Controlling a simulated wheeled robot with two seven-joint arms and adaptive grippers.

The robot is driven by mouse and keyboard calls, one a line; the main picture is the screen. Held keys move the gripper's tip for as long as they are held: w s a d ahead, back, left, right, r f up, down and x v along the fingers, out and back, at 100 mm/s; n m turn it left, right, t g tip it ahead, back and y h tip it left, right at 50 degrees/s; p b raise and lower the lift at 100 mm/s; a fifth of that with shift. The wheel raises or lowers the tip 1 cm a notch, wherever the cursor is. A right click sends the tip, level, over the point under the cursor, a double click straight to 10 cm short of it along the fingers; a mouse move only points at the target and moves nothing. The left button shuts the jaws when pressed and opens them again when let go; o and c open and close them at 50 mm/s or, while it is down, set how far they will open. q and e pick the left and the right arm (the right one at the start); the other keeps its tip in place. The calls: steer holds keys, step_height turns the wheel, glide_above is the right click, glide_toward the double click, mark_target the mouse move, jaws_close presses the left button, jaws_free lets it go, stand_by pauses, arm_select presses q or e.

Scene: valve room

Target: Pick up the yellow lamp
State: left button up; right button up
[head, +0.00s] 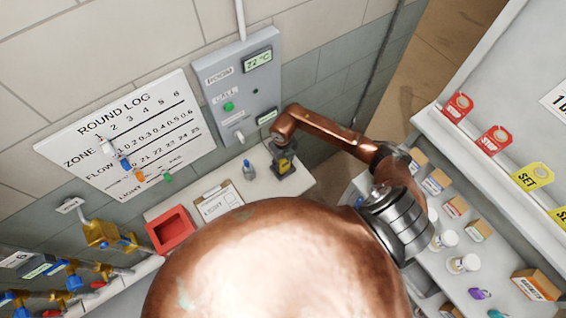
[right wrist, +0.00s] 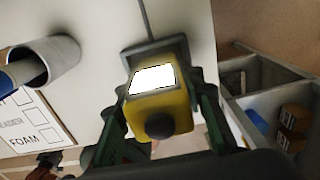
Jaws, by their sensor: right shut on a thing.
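The yellow lamp (right wrist: 163,112) has a bright white face and a round black knob, and fills the middle of the right wrist view. My right gripper (right wrist: 160,92) is shut on it, with one dark green finger at each side. Behind the lamp is a dark base or pad (right wrist: 133,58); I cannot tell whether the lamp still touches it. In the head view the lamp (head: 285,166) is small, at the right part of the white ledge, with my right gripper (head: 282,152) over it. My left gripper is not in view.
A grey cup (head: 249,171) with something blue, a clipboard (head: 218,203) and a red tray (head: 171,230) lie left of the lamp. A grey wall panel (head: 238,85) stands behind. Shelves (head: 455,240) with boxes and jars are at right; valves (head: 102,234) are at lower left.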

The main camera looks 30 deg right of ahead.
steer(key=c, duration=0.6)
steer(key=shift+c, duration=0.2)
steer(key=shift+r, duration=0.15)
